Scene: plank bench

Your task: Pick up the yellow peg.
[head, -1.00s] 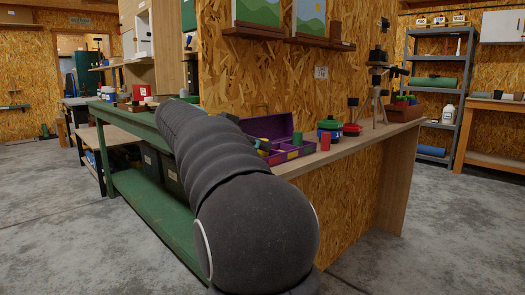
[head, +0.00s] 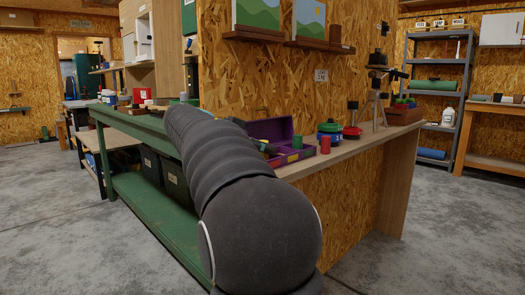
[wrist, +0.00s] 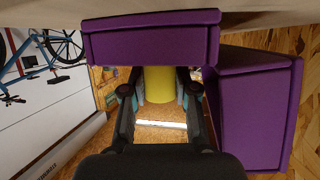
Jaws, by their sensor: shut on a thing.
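The yellow peg (wrist: 160,85) stands between the two fingers of my gripper (wrist: 160,90) in the wrist view. The fingers are shut on its sides. The purple box (wrist: 150,46) shows close by, with one wall across the top and another part at the right. I cannot tell whether the peg is clear of the box. In the head view the purple box (head: 268,130) lies open on the bench (head: 345,150). My arm hides part of the box, and the peg in my grip cannot be made out there.
A green peg (head: 297,142) stands at the box. A red peg (head: 325,145) stands just right of it. Green and blue round containers (head: 330,132), a red round thing (head: 352,132) and a brown box (head: 402,116) are farther right. The wall rises behind the bench.

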